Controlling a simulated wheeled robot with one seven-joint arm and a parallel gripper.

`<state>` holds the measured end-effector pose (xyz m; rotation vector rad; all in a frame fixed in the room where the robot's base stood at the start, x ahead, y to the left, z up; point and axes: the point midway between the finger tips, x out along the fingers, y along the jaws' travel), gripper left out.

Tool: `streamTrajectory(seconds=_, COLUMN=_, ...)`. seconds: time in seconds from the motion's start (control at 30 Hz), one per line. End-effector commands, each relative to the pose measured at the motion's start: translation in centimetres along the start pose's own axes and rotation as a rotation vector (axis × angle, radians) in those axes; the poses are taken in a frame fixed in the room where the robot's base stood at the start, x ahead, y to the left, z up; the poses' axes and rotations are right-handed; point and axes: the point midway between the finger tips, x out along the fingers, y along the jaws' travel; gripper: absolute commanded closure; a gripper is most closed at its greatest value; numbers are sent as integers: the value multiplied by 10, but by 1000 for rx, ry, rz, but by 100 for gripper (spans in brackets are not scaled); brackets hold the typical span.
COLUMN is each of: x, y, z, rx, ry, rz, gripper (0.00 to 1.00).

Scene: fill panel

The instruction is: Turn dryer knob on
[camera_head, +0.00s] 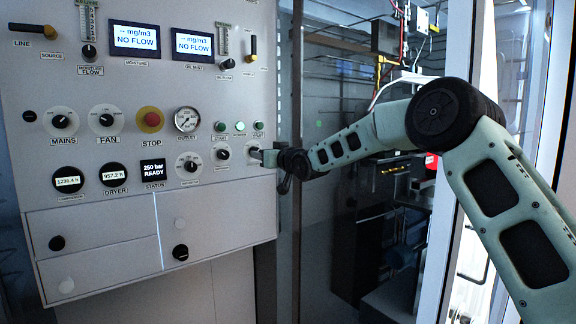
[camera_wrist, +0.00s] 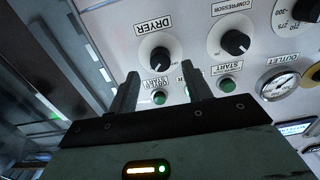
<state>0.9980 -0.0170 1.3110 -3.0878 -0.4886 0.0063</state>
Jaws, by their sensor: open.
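The dryer knob (camera_wrist: 159,58), a black knob on a white round dial, shows in the wrist view under a DRYER label that appears rotated. My gripper (camera_wrist: 160,72) is open, with one dark finger to each side of the knob's lower area. The fingers look apart from the knob, and nothing is between them. In the head view my gripper (camera_head: 264,157) is at the panel's right edge, in front of the dryer dial (camera_head: 254,147), which is mostly hidden. Small lettering beside the knob is too blurred to tell its setting surely.
The compressor knob (camera_wrist: 236,43) is close beside the dryer knob. Green start buttons (camera_wrist: 159,98) lie close to my fingers. The red stop button (camera_head: 151,119) and outlet gauge (camera_head: 187,119) are further left on the panel. Free space lies right of the panel's edge.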

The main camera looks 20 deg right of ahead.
Motion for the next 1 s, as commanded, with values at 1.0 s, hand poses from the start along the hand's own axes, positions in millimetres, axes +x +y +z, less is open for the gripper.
streamTrajectory(seconds=1.0, x=-136, y=0, z=1, rx=0, ry=-1, rz=0, gripper=51)
